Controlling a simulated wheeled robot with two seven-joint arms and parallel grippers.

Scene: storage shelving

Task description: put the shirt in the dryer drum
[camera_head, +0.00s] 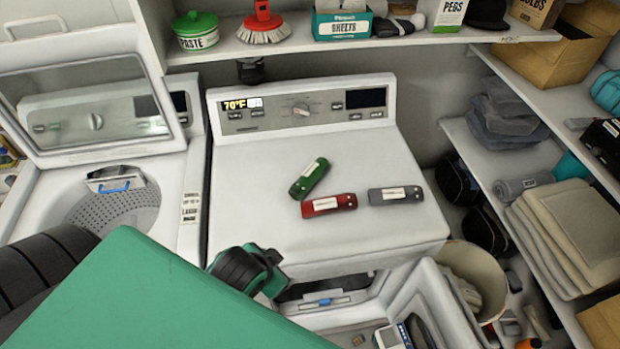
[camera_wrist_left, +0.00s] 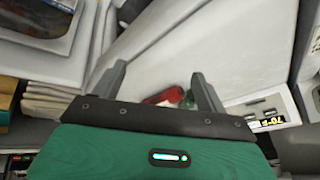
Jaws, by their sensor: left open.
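The white dryer (camera_head: 250,190) stands in the middle of the head view. I cannot pick out a shirt for sure. A pale cloth (camera_head: 468,278) lies in a bin right of the door. In the left wrist view my left gripper (camera_wrist_left: 160,85) is open, with no cloth between its fingers; the dryer top (camera_wrist_left: 235,50) is beyond it. In the head view its fingers are hidden. My right gripper is not in view.
Green (camera_head: 309,178), red (camera_head: 329,205) and grey (camera_head: 396,195) cylinders lie on the dryer top. A washer (camera_head: 165,215) with its lid up stands left. Shelves on the right hold grey folded cloth (camera_head: 505,115) and beige towels (camera_head: 575,225). A shelf (camera_head: 340,52) crosses the back.

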